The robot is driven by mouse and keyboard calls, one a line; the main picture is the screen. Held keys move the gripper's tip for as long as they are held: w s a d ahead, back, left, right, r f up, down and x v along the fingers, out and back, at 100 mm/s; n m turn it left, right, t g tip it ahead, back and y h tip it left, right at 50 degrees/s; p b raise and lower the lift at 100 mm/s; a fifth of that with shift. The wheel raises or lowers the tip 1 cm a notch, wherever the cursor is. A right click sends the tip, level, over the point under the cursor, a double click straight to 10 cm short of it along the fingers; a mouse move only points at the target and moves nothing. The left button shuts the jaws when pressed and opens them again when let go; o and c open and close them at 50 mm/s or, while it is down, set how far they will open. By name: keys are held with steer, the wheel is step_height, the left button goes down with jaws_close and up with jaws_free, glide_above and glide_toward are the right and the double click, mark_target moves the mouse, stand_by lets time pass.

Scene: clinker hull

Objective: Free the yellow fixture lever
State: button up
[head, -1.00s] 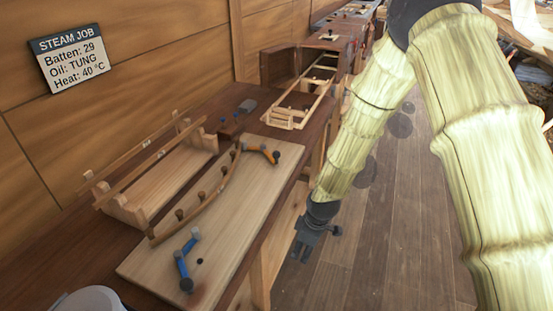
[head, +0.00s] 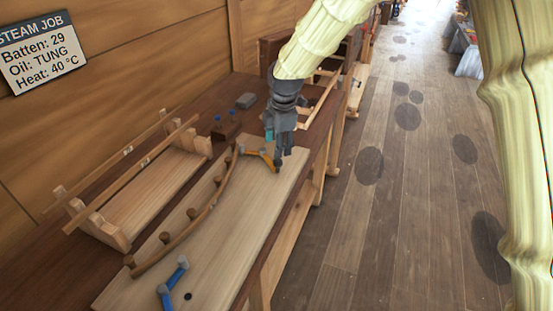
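The yellow fixture lever (head: 261,153), orange-yellow with grey ends, lies at the far end of the pale fixture board (head: 232,230). My gripper (head: 278,165) points down over the lever's right end. Its fingers hide part of that end. I cannot tell whether they touch it or how far apart they are. A curved brown batten (head: 187,233) runs along several round pegs on the board, its far end near the lever. A blue lever (head: 172,284) lies at the near end of the board, beside a small dark hole.
A wooden rack (head: 147,190) holding long thin strips stands left of the board. Small blue-topped items (head: 226,123) and a grey block (head: 246,101) sit behind it. A sign (head: 40,55) hangs on the wall. The floor right of the bench is open.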

mark_target(278, 161)
steer(key=f, duration=0.2)
steer(key=f+p, duration=0.1)
steer(key=f, duration=0.2)
steer(key=w+f, duration=0.1)
steer(key=f, duration=0.1)
steer(key=shift+w+f+p, duration=0.1)
steer(key=shift+f+p, duration=0.1)
steer(key=shift+p, duration=0.15)
steer(key=shift+s+a+f, duration=0.1)
steer(key=shift+s+f, duration=0.1)
steer(key=shift+f, duration=0.25)
steer(key=shift+w+f, duration=0.3)
steer(key=shift+f, duration=0.35)
steer(key=shift+s, duration=0.1)
steer(key=shift+r, duration=0.1)
jaws_close()
